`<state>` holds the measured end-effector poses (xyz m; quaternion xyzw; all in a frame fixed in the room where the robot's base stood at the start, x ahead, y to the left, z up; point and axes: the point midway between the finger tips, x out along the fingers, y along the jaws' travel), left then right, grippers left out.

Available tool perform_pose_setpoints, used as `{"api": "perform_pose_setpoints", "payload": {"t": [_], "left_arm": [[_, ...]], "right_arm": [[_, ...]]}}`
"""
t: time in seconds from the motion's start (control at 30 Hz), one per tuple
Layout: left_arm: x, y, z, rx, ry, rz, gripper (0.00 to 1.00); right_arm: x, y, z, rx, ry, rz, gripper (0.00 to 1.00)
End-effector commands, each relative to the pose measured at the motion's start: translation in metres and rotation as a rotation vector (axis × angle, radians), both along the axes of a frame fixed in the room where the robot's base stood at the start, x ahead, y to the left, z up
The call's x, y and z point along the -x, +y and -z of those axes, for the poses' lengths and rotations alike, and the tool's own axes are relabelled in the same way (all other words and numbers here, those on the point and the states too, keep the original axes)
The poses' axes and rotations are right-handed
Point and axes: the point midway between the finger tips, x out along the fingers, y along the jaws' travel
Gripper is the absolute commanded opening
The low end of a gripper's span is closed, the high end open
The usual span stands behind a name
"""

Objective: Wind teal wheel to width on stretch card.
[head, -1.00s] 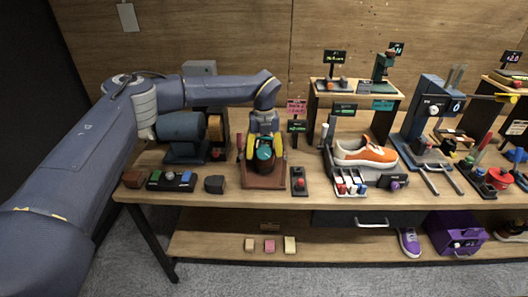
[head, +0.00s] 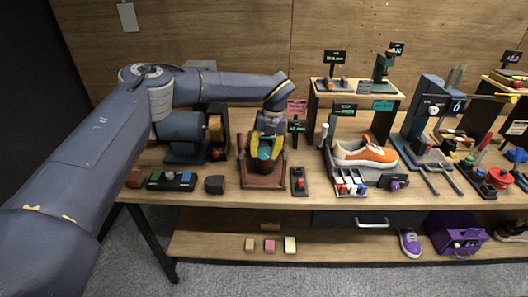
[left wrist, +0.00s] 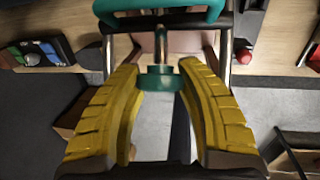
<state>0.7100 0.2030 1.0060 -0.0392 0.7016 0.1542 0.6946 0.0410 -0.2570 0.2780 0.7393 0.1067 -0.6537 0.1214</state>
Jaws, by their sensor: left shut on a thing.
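The teal wheel (head: 264,153) is at the front of a device on a reddish-brown base (head: 264,182), left of the bench's middle. My left gripper (head: 267,146) comes down over it from behind, and its yellow fingers sit on either side of the wheel. In the left wrist view a teal part (left wrist: 160,79) is between the yellow fingers, which are shut on it. The fingers partly hide the wheel. A pink card (head: 297,106) stands behind to the right, with a small dark display (head: 296,126) below it. Their text is too small to read. My right gripper is out of view.
A red-button box (head: 299,181) stands close to the right of the base. An orange sneaker (head: 366,153) sits on a stand farther right. A grey-blue motor unit (head: 184,137) is to the left, with a button strip (head: 171,181) and dark block (head: 214,184) in front.

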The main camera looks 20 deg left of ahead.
Motion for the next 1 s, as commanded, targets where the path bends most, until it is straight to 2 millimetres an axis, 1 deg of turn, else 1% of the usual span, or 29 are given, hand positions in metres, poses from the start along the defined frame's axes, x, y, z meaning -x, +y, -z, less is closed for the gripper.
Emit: {"api": "perform_pose_setpoints", "payload": {"t": [0.03, 0.2, 0.5, 0.7, 1.0], "left_arm": [[-0.0003, -0.0027, -0.0008, -0.031, 0.006, 0.022, 0.10], [-0.0003, -0.0032, -0.0006, -0.127, 0.031, 0.084, 0.10], [0.0000, -0.0031, -0.0001, -0.248, 0.063, 0.163, 0.10], [0.0007, -0.0031, 0.0007, -0.284, 0.075, 0.186, 0.10], [0.0009, -0.0030, 0.0013, -0.292, 0.079, 0.192, 0.10]], "right_arm": [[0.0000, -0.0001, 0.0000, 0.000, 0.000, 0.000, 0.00], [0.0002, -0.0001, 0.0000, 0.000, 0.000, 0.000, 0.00], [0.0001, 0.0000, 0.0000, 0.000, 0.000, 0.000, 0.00], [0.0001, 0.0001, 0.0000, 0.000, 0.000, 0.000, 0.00], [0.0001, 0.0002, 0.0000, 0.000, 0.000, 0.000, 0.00]]}}
